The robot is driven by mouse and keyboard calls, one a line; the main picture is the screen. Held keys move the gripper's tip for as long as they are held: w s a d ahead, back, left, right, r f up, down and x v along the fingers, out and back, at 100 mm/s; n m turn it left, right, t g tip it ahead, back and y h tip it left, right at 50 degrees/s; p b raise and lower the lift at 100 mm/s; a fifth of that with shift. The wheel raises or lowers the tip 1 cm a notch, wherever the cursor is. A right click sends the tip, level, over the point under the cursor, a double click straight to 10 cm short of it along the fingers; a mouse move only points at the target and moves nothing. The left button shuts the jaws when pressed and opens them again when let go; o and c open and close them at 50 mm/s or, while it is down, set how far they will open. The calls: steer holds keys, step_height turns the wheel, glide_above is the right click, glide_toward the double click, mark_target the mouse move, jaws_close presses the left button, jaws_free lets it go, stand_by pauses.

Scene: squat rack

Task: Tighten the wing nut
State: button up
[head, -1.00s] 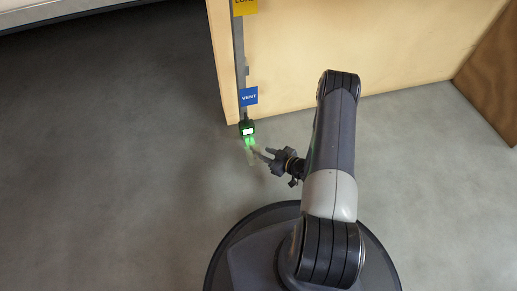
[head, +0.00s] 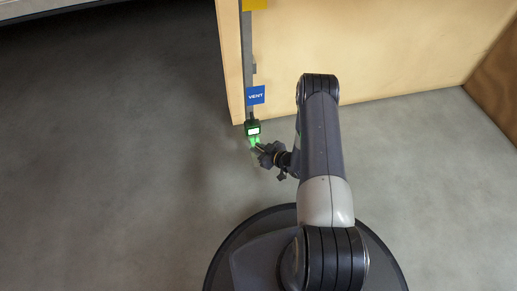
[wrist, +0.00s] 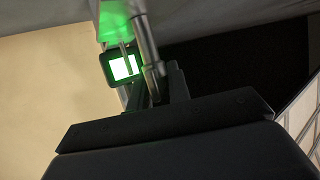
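A small dark box with a lit white screen (head: 252,129) sits at the lower end of a grey upright strip. Just below it is a green-lit spot (head: 255,142), where I cannot make out the wing nut's shape. My gripper (head: 259,148) has its tips at this green spot. In the wrist view the lit screen (wrist: 124,68) shows left of centre, with a green-lit part (wrist: 115,22) above it. A grey metal finger or rod (wrist: 146,45) passes beside the screen. The fingers overlap these parts, so I cannot tell whether they hold anything.
A blue VENT tag (head: 256,95) and a yellow tag (head: 255,4) hang on the grey strip (head: 247,50). A pale wood panel (head: 380,50) stands behind it, and a brown panel (head: 492,85) is at the right. The grey floor (head: 110,190) at left is clear.

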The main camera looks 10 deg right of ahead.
jaws_close()
steer(key=shift+s, duration=0.1)
steer(key=shift+f+m+h, duration=0.1)
steer(key=shift+m+h, duration=0.2)
steer(key=m+t+h, duration=0.1)
steer(key=m+h, duration=0.2)
steer(key=shift+f+t+h, duration=0.1)
steer(key=shift+t+h, duration=0.3)
steer(key=m+h, duration=0.4)
steer(key=shift+d+m+h, duration=0.2)
steer(key=shift+m+h, duration=0.1)
steer(key=shift+h, duration=0.1)
steer(key=m+h, duration=0.2)
steer(key=m+g+h, duration=0.1)
steer(key=m+h, duration=0.1)
steer(key=shift+d+h, duration=0.2)
steer(key=shift+h, duration=0.2)
steer(key=m+g+h, duration=0.2)
steer(key=m, duration=0.1)
steer(key=m+g+h, duration=0.3)
steer(key=shift+s+d, duration=0.15)
steer(key=m+g, duration=0.2)
steer(key=m+g+h, duration=0.1)
steer(key=m+g, duration=0.1)
steer(key=m+g+h, duration=0.1)
steer(key=m+g, duration=0.1)
steer(key=g, duration=0.1)
steer(key=shift+s+d, duration=0.1)
steer(key=shift+s, duration=0.15)
steer(key=shift+m, duration=0.4)
